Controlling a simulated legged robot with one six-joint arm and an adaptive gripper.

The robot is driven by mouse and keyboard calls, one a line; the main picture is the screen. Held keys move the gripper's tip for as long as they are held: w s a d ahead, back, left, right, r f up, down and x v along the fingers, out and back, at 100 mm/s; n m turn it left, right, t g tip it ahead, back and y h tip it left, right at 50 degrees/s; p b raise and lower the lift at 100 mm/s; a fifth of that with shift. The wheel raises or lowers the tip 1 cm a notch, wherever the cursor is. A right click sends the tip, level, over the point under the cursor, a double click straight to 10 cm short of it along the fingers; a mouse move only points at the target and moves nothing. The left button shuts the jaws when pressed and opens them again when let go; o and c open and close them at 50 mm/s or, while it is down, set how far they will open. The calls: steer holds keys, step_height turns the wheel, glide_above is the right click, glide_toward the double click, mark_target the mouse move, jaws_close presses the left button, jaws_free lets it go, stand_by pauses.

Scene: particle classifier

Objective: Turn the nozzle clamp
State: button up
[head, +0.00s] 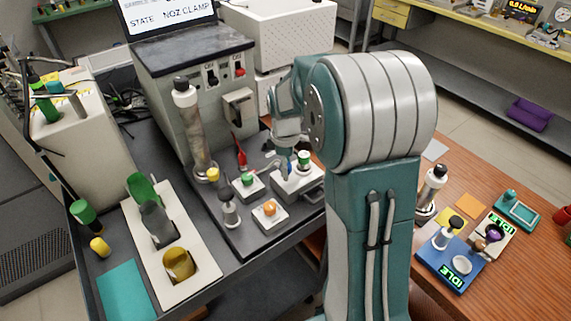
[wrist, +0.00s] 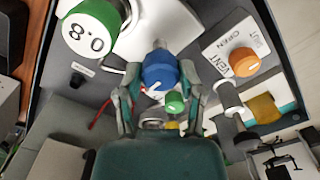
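A blue knob (wrist: 160,72) with a white pointer mark sits between the fingers of my gripper (wrist: 160,68) in the wrist view. In the head view my gripper (head: 285,165) is down at the right side of the apparatus, partly hidden by my arm. A screen (head: 170,17) reads "STATE NOZ CLAMP".
A smaller green knob (wrist: 175,103) lies close by. A tall clear column (head: 192,130) stands left of my arm. A wooden bench (head: 475,180) with instruments is at right.

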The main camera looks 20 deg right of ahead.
jaws_close()
steer(key=shift+m, duration=0.3)
steer(key=m, duration=1.2)
steer(key=shift+f+m, duration=0.1)
steer(key=shift+m, duration=0.2)
steer(key=shift+s+m, duration=0.1)
steer(key=shift+m, duration=2.2)
